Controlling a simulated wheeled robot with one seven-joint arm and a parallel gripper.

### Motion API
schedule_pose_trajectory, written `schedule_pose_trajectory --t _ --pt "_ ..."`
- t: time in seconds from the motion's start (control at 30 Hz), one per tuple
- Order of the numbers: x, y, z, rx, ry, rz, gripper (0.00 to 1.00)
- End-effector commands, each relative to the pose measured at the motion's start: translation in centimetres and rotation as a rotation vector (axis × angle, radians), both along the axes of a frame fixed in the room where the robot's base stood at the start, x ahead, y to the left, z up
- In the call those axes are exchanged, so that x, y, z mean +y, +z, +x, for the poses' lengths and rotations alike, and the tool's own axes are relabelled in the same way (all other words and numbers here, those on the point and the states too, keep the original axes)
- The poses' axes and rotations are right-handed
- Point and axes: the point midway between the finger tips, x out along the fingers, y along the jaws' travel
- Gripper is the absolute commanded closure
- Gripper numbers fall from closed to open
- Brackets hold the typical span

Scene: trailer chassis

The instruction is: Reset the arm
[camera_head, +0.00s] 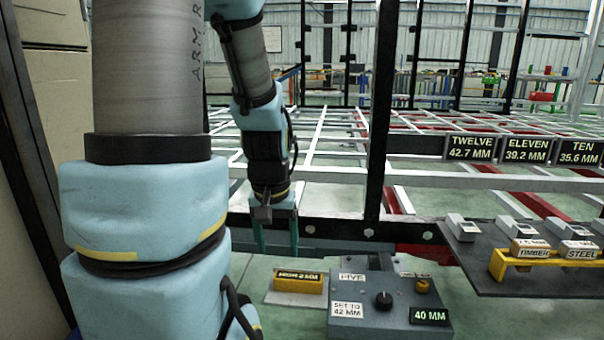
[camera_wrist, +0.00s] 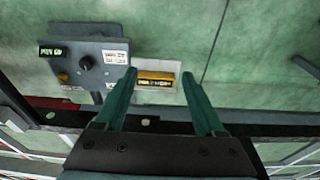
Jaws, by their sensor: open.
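My gripper (camera_head: 277,238) hangs pointing down from my blue and grey arm in the head view, just left of the control box. Its two green fingers stand apart with nothing between them. In the wrist view the open fingers (camera_wrist: 172,95) show from above, with a yellow labelled block (camera_wrist: 156,79) on the floor side beyond and between the tips. The fingers appear apart from the block and the box. The large near arm links hide the left part of the head view.
A grey control box (camera_head: 385,318) with a black knob (camera_head: 384,300) shows "40 MM" and a "SET TO 42 MM" label. The yellow block (camera_head: 299,283) sits left of it. A dark shelf (camera_head: 490,277) with labelled blocks is at right. A black post (camera_head: 379,120) and chassis rails stand behind.

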Motion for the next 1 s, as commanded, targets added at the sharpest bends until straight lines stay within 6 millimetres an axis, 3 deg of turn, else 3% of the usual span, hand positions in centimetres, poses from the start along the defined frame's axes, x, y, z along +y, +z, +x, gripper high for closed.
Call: schedule_pose_trajectory --t 0.1,0.47,1.0 --pt "2.0 1.3 -2.8 0.016 0.062 0.007 0.29" --pt "1.7 9.1 -2.4 0.016 0.052 0.006 0.29" --pt "1.7 25.7 -2.4 0.015 0.051 0.006 0.29"
